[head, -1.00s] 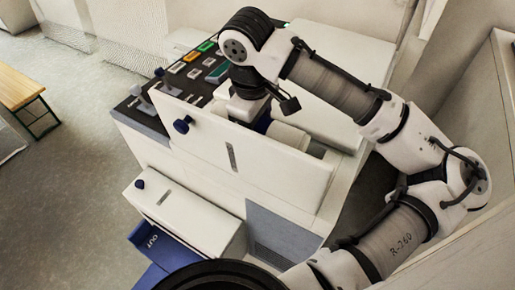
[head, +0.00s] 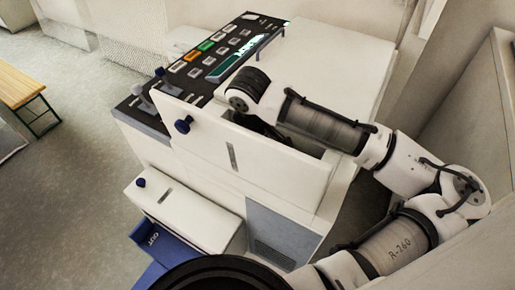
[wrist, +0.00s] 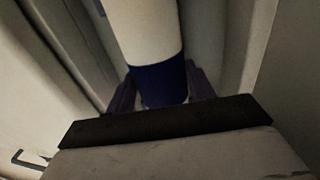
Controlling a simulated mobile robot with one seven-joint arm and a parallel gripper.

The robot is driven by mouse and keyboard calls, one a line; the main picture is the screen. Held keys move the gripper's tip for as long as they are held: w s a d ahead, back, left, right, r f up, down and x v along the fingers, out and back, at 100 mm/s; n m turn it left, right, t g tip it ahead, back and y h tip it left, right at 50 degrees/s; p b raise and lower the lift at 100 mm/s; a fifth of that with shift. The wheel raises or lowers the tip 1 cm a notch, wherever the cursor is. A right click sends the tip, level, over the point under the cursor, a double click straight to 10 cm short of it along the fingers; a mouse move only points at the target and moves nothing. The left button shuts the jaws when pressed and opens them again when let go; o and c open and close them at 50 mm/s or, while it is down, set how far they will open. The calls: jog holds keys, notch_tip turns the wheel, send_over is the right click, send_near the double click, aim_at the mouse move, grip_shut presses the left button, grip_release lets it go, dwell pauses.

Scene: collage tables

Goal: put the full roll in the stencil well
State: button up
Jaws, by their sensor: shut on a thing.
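The full roll, white with a dark blue end band (wrist: 158,82), shows in the wrist view, running away from my gripper between pale walls. My gripper (wrist: 160,88) has its dark fingers on both sides of the blue band and is shut on it. In the head view my wrist reaches down into the stencil well (head: 310,147), the opening behind the white front panel (head: 235,150). The roll and my fingers are hidden there by the panel and my arm. I cannot tell whether the roll touches the well's floor.
A blue knob (head: 182,124) stands out from the front panel. A lower white box (head: 185,215) and a blue tray marked OUT (head: 150,243) jut out below. A white wall stands close on the right.

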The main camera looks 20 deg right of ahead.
jog(key=o, duration=1.1)
jog(key=shift+f, duration=0.1)
jog(key=r, duration=0.4)
jog(key=a+r, duration=0.1)
jog(key=r, duration=0.3)
jog(key=s+r, duration=0.1)
jog(key=r, duration=0.3)
jog(key=shift+a+r+b, duration=0.1)
jog(key=shift+a+b, duration=0.15)
jog(key=shift+b, duration=0.1)
